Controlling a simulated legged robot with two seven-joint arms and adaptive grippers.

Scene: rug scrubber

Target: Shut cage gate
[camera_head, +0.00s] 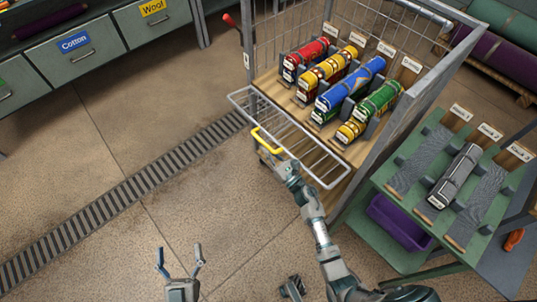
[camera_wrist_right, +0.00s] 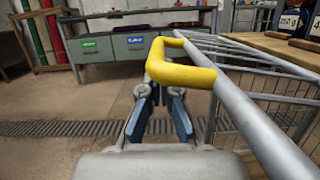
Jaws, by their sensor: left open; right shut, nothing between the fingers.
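The cage gate (camera_head: 318,172) is a grey wire panel along the open front of the wire cage (camera_head: 340,202), with a yellow handle (camera_head: 262,142) on its outer rail. I cannot tell how far it stands from the cage frame. My right gripper (camera_head: 276,163) is shut and empty close to the handle. In the right wrist view the handle (camera_wrist_right: 185,76) crosses just above and beyond the fingers (camera_wrist_right: 160,118); contact is unclear. My left gripper (camera_head: 181,260) is open and empty over the floor at the bottom, apart from the gate.
Rolled rugs (camera_head: 345,88) lie in holders on the cage's wooden shelf. Drawers (camera_head: 75,52) stand at upper left. The floor (camera_head: 70,180) left of the gate is clear, with a drain grate (camera_head: 130,188).

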